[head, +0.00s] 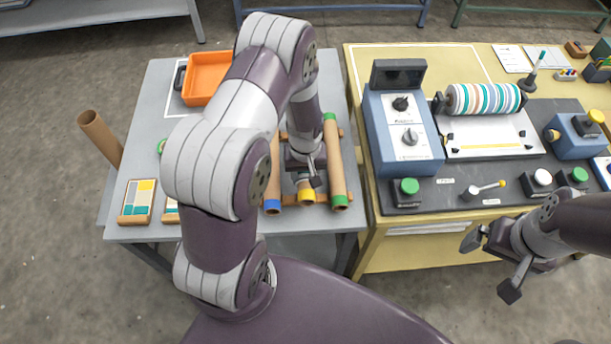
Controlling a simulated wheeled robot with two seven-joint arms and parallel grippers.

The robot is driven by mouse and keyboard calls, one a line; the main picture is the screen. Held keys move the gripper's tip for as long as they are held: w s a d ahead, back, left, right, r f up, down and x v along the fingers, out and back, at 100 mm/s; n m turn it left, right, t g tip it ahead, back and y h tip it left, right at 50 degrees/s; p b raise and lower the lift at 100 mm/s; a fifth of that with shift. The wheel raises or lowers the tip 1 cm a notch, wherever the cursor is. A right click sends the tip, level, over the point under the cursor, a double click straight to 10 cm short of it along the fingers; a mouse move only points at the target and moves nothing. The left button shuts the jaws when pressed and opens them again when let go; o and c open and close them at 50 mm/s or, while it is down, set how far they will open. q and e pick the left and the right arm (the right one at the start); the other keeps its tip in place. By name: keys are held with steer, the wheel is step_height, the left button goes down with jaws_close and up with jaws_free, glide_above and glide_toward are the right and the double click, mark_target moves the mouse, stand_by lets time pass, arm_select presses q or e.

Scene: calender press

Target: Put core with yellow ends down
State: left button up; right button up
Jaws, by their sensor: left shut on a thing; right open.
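The core with yellow ends (306,190) shows its near yellow end between two other cores on the grey table (345,220); the rest is hidden by my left arm. My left gripper (308,178) is shut on it from above. The core looks to be at the wooden rack (321,196); whether it touches the rack I cannot tell. A brown core with blue end (272,190) lies to its left, and one with green ends (335,165) lies to its right. My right gripper (491,266) is open and empty in front of the yellow table.
An orange tray (207,78) stands at the back of the grey table. A brown tube (99,138) leans at its left side, near a colour card (138,200). The yellow table (400,238) on the right carries a blue control box (405,130) and a striped roller (485,98).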

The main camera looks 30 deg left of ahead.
arm_select(q)
steer(key=shift+s+f, duration=0.15)
steer(key=shift+f, duration=0.4)
steer(key=shift+s+f, duration=0.15)
steer(key=shift+f, duration=0.35)
arm_select(e)
steer(key=shift+s+r, duration=0.3)
arm_select(q)
steer(key=shift+w+f, duration=0.1)
steer(key=shift+f, duration=0.05)
arm_select(e)
steer(key=shift+w+f, duration=0.1)
arm_select(q)
steer(key=shift+f+b, duration=0.3)
steer(key=shift+f, duration=0.05)
arm_select(e)
steer(key=shift+f, duration=0.25)
arm_select(q)
steer(key=o, duration=1.1)
steer(key=shift+r, duration=0.1)
arm_select(e)
steer(key=shift+r, duration=0.1)
